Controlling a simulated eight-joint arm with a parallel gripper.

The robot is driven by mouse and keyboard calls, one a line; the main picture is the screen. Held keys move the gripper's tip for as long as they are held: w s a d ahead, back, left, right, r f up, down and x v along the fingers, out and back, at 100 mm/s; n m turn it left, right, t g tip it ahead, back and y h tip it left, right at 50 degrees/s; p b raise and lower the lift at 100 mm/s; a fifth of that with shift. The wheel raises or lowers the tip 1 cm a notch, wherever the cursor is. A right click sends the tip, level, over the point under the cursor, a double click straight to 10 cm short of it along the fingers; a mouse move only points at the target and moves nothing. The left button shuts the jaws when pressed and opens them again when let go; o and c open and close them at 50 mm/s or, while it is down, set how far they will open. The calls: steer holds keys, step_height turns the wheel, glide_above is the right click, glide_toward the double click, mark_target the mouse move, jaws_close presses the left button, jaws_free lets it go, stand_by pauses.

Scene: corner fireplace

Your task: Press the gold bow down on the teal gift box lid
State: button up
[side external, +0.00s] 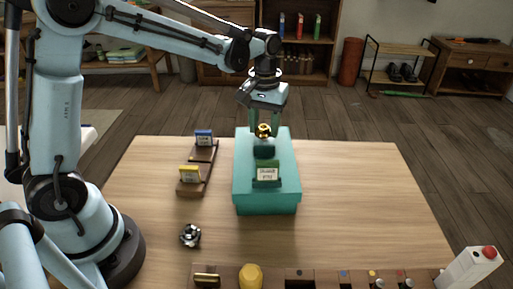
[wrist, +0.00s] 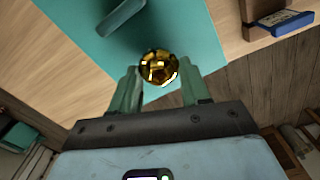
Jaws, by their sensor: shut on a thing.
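The teal gift box (side external: 268,202) stands near the middle of the wooden table with its teal lid (side external: 285,150) on top. The shiny gold bow (side external: 263,130) is at the far part of the lid, between the fingers of my gripper (side external: 265,122). In the wrist view the gold bow (wrist: 158,68) sits between the green fingertips of my gripper (wrist: 158,82), over the teal lid (wrist: 200,45). My gripper is shut on the bow from above. A dark patch shows under the bow; I cannot tell whether the bow touches the lid.
A green labelled holder (side external: 267,175) stands on the lid's near part. A wooden rack (side external: 199,168) with blue and yellow cards is to the left. A black-and-silver bow (side external: 190,235) lies on the table. A white box with a red button (side external: 489,252) is front right. The table's right side is clear.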

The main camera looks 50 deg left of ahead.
steer(key=shift+f, duration=0.45)
stand_by(1.1)
steer(key=o, duration=0.9)
steer(key=shift+r, duration=0.1)
step_height(320, 180, up, 11)
steer(key=s+f+m+t, duration=0.1)
steer(key=s+t, duration=0.1)
steer(key=s, duration=0.2)
steer(key=s+f+m+t, duration=0.2)
steer(key=s, duration=0.3)
steer(key=s+f+m+t, duration=0.2)
steer(key=s+t, duration=0.1)
steer(key=s, duration=0.1)
steer(key=shift+s+f, duration=0.2)
steer(key=shift+s, duration=0.15)
